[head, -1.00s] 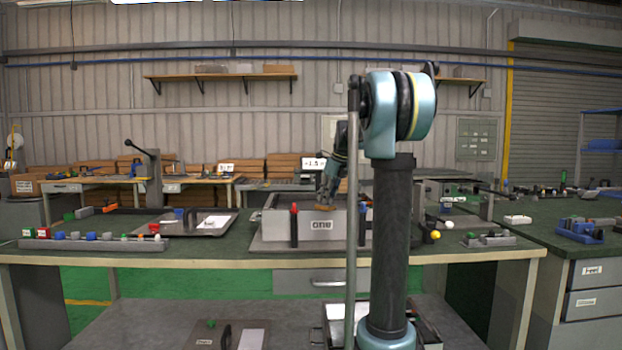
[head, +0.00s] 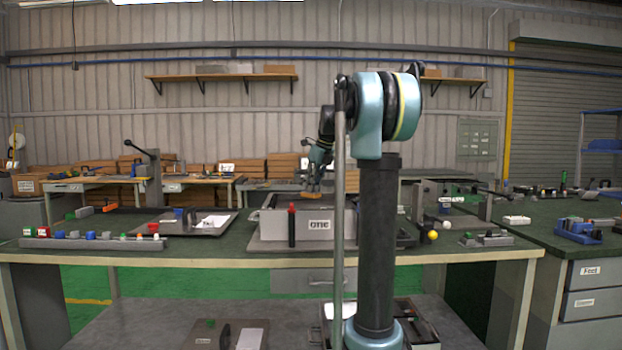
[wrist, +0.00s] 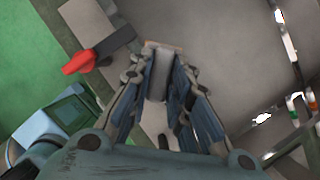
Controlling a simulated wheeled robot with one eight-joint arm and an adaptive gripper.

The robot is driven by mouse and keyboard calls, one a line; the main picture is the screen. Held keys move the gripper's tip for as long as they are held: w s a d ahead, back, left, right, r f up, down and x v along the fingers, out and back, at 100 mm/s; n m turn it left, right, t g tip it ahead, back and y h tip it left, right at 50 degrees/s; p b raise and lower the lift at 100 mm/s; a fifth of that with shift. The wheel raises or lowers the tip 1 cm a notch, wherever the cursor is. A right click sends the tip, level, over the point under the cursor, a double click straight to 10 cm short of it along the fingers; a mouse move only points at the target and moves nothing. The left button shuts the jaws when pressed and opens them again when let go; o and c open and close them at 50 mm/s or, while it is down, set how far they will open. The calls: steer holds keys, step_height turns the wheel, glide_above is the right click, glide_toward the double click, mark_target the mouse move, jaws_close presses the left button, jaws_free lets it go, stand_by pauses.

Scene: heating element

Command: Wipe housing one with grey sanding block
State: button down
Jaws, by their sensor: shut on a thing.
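Housing one is a grey open-topped box (head: 272,227) on the green bench, with a label reading "one" on its front wall. My gripper (head: 312,188) is above the housing's top, near its rim. In the wrist view my gripper (wrist: 165,75) is shut on a small grey block (wrist: 158,82) with a brownish edge, the grey sanding block. Its brownish side also shows under the fingers in the head view. I cannot tell whether the block touches the housing. My arm column hides the housing's right part.
A red-topped dark clamp (head: 292,212) stands at the housing's front wall. A long grey tray of small coloured parts (head: 92,243) lies at left, with a flat plate (head: 150,225) behind it. A small rack (head: 487,240) sits at right.

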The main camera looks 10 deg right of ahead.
steer(key=shift+r, duration=1.6)
steer(key=shift+d, duration=0.2)
